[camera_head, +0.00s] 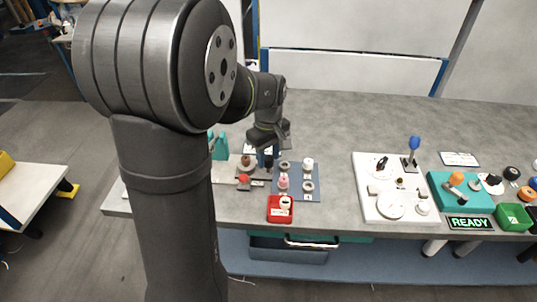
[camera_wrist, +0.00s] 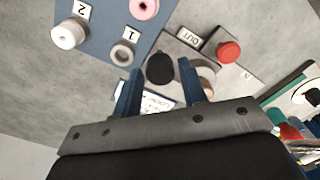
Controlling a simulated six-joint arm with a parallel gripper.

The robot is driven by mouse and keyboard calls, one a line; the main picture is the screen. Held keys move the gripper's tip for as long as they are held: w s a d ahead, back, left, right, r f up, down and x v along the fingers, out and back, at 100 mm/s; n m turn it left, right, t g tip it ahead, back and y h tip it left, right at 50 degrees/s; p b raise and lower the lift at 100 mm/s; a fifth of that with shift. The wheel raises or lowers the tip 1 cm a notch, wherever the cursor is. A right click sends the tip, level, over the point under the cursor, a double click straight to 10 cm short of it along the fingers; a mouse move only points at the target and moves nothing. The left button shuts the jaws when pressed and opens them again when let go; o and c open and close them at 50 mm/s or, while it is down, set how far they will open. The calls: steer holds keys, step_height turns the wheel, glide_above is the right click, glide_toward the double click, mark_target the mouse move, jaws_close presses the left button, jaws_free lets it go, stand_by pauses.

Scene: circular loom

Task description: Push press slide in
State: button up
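The press slide fixture is a grey-beige plate (camera_wrist: 240,75) with a red knob (camera_wrist: 229,51) and a label reading OUT (camera_wrist: 195,38) in the wrist view. The red knob also shows in the head view (camera_head: 243,180). A black rounded part (camera_wrist: 160,68) stands between my gripper's two blue fingers in the wrist view. A tan round piece (camera_wrist: 207,76) is partly hidden behind the right finger. My gripper (camera_wrist: 160,72) is open, its fingers apart on either side of the black part; I cannot tell whether they touch it. In the head view my gripper (camera_head: 266,160) hangs over the fixture.
A blue mat (camera_head: 312,185) with spools and rings lies right of the fixture. A red tray (camera_head: 279,216) stands in front of it. A white board (camera_head: 365,170) with a blue-topped lever is farther right, with a teal block (camera_head: 462,203) beyond. The grey bench behind is clear.

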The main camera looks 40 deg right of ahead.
jaws_close()
glide_above(237, 170)
steer(key=shift+w, duration=0.1)
stand_by(0.4)
steer(key=shift+o, duration=1.8)
jaws_free()
steer(key=shift+w+a, duration=0.1)
steer(key=shift+r, duration=0.2)
step_height(237, 170, up, 17)
